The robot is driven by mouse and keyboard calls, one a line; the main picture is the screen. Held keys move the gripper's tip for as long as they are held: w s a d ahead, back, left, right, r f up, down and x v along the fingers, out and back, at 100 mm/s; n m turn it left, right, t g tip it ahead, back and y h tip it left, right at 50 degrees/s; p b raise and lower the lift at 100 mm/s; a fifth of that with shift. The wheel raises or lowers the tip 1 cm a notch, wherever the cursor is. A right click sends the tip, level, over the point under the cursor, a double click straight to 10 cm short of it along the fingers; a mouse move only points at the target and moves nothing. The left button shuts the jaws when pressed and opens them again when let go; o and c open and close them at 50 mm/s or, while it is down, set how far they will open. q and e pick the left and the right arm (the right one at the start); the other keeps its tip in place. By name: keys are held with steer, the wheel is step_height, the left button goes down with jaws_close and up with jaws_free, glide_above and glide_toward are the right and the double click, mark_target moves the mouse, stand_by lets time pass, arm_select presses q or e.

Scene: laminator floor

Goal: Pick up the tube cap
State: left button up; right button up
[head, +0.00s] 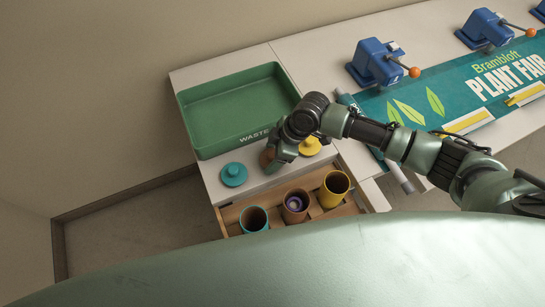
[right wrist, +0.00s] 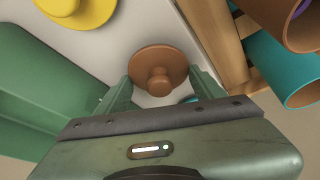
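A brown cap (head: 267,157) with a round knob lies on the white bench top, partly hidden by my right gripper in the head view. In the right wrist view the brown cap (right wrist: 158,62) shows between and beyond the fingertips. My right gripper (right wrist: 160,88) is open, with a gap on each side of the knob. A teal cap (head: 233,175) lies to the left and a yellow cap (head: 310,146) to the right. The yellow cap also shows at the top left of the right wrist view (right wrist: 82,10). My left gripper is not in view.
A green waste tray (head: 190,125) stands just behind the caps. In front, a wooden rack (head: 230,216) holds a teal tube (head: 254,219), a brown tube (head: 295,208) with something purple inside, and a yellow tube (head: 334,190).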

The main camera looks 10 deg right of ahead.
steer(key=c, duration=0.4)
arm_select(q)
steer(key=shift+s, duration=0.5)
arm_select(e)
steer(key=shift+c, duration=0.2)
